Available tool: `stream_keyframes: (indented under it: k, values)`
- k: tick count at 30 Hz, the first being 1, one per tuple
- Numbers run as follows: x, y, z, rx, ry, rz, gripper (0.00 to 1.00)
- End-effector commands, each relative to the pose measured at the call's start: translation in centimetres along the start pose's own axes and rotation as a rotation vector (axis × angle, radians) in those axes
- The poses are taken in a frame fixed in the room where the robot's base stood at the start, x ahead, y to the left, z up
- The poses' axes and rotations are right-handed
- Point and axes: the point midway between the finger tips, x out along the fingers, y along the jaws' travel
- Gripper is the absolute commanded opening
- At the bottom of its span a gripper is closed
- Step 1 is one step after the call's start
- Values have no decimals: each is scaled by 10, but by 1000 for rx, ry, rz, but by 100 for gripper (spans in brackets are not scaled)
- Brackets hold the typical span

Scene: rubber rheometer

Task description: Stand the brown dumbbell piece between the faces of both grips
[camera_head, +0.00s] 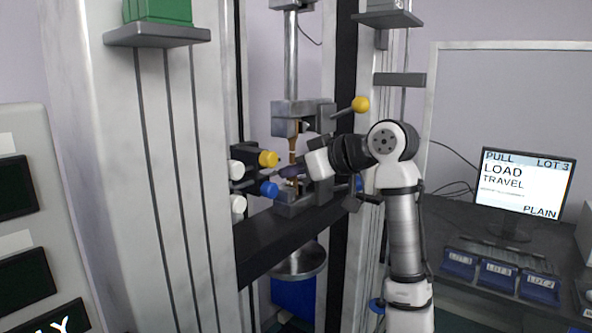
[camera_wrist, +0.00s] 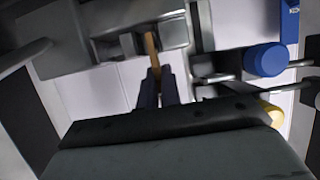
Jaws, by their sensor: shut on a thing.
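The brown dumbbell piece (camera_head: 292,150) stands upright between the upper grip (camera_head: 290,122) and the lower grip (camera_head: 299,200) in the head view. In the wrist view the piece (camera_wrist: 151,48) runs from my fingertips up to a grey grip block (camera_wrist: 105,35). My gripper (camera_head: 292,172) is shut on the piece around its lower middle; its dark fingers also show in the wrist view (camera_wrist: 157,88). Whether the piece's ends lie fully between the grip faces is hidden by the blocks and my wrist.
A yellow knob (camera_head: 360,104) sits on a lever right of the upper grip. Yellow (camera_head: 268,159) and blue (camera_head: 269,189) knobs stick out close left of my fingers. The frame's crossbeam (camera_head: 290,238) lies below. Blue bins (camera_head: 498,276) and a monitor (camera_head: 527,187) stand at right.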

Motion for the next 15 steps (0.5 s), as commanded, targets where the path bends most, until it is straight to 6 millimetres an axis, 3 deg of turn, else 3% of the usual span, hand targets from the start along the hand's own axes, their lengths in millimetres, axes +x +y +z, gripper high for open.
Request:
stream_keyframes:
  k: [15]
  values:
    - [1, 0, 3, -1, 0, 0, 0]
